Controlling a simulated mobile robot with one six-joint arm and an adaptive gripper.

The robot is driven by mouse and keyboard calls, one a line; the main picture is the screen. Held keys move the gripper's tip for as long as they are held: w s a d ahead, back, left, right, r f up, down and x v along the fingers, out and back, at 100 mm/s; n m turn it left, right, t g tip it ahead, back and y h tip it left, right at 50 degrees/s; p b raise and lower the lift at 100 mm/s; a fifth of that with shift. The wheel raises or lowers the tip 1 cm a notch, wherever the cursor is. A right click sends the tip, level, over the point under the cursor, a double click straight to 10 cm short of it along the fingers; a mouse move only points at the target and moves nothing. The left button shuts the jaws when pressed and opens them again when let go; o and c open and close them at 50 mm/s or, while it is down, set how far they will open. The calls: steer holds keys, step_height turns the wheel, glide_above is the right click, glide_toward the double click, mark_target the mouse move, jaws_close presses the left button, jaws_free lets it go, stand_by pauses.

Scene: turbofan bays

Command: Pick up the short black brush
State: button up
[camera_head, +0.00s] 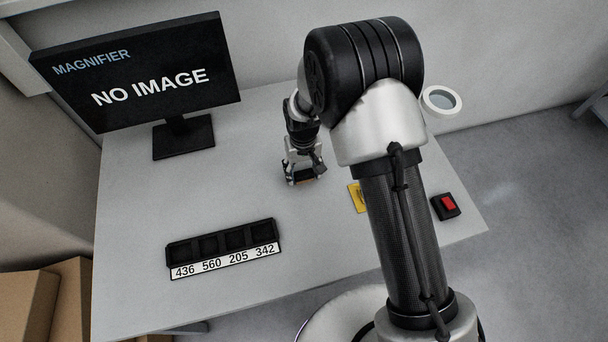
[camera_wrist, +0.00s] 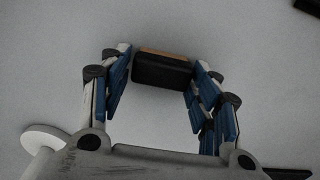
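A short black block with a tan strip along its far edge, which looks like the short black brush (camera_wrist: 162,70), is between my fingertips in the wrist view. In the head view only its brownish edge (camera_head: 306,181) shows, at the table surface under the gripper. My gripper (camera_wrist: 161,75) points down with its two blue-padded fingers wide apart, one on each side of the block. The gap at each side is very small, and whether the pads touch it is not clear. In the head view my gripper (camera_head: 303,176) is low over the middle of the table.
A black tray (camera_head: 222,243) with several numbered compartments lies at the front left. A monitor (camera_head: 140,75) stands at the back left. A yellow item (camera_head: 357,197), partly hidden by my arm, a red switch (camera_head: 448,204) and a round magnifier (camera_head: 441,99) are at the right.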

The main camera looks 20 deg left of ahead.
mark_target(304, 171)
steer(key=c, duration=0.8)
steer(key=shift+o, duration=0.2)
step_height(304, 171, up, 20)
steer(key=p, duration=0.5)
steer(key=o, duration=0.6)
steer(key=shift+c, duration=0.2)
steer(key=c, duration=0.4)
steer(key=shift+o, duration=0.2)
steer(key=shift+f, duration=0.1)
